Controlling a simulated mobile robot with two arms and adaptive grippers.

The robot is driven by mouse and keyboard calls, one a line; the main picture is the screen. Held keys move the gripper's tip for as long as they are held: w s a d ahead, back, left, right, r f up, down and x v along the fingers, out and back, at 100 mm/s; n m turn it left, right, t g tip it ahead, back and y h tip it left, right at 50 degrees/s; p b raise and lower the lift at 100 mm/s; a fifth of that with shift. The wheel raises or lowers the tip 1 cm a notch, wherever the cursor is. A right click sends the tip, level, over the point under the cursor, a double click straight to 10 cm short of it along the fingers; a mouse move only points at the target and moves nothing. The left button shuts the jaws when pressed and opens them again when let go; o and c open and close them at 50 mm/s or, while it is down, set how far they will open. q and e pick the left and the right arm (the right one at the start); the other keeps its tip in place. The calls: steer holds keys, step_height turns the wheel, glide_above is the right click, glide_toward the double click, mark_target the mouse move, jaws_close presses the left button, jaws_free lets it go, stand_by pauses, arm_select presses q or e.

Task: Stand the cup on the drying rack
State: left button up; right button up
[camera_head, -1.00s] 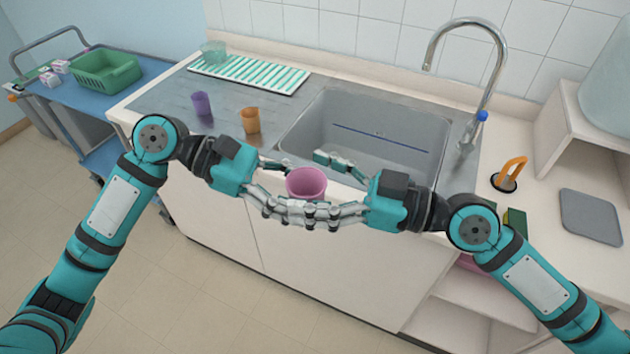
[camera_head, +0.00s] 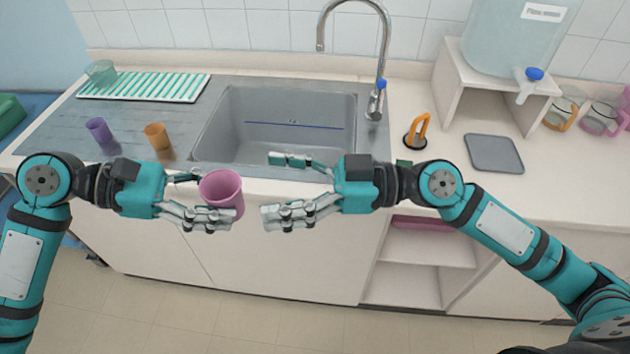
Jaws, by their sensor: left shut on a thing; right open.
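A pink cup (camera_head: 224,197) is in my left gripper (camera_head: 213,200), whose fingers are shut around its side. The cup is held in front of the counter's front edge, mouth upward and slightly tilted. My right gripper (camera_head: 277,190) is open and empty, to the right of the cup and apart from it. The drying rack (camera_head: 150,86), white with green stripes, lies at the back left of the counter. A clear teal cup (camera_head: 101,73) stands at its left end; most of the rack is bare.
A purple cup (camera_head: 98,130) and an orange cup (camera_head: 158,137) stand on the steel drainboard (camera_head: 70,122) before the rack. The sink (camera_head: 290,110) and its tall faucet (camera_head: 377,50) are at the middle. An orange-handled tool (camera_head: 420,130) and grey mat (camera_head: 495,153) lie right.

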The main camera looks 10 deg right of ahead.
steer(key=s+d+f+m+t+h, duration=0.2)
steer(key=d+f+m+t+h, duration=0.1)
steer(key=d+f+m+t, duration=0.3)
arm_select(q)
steer(key=w+d+f+m+g+y, duration=0.1)
steer(key=w+d+f+m+g, duration=0.3)
steer(key=f+g, duration=0.1)
steer(key=shift+m, duration=0.3)
arm_select(e)
steer(key=w+a+r+n, duration=0.1)
steer(key=w+a, duration=0.5)
steer(key=a, duration=0.3)
steer(key=shift+r+t, duration=0.3)
steer(key=shift+r, duration=0.05)
stand_by(0.9)
steer(key=shift+c, duration=0.4)
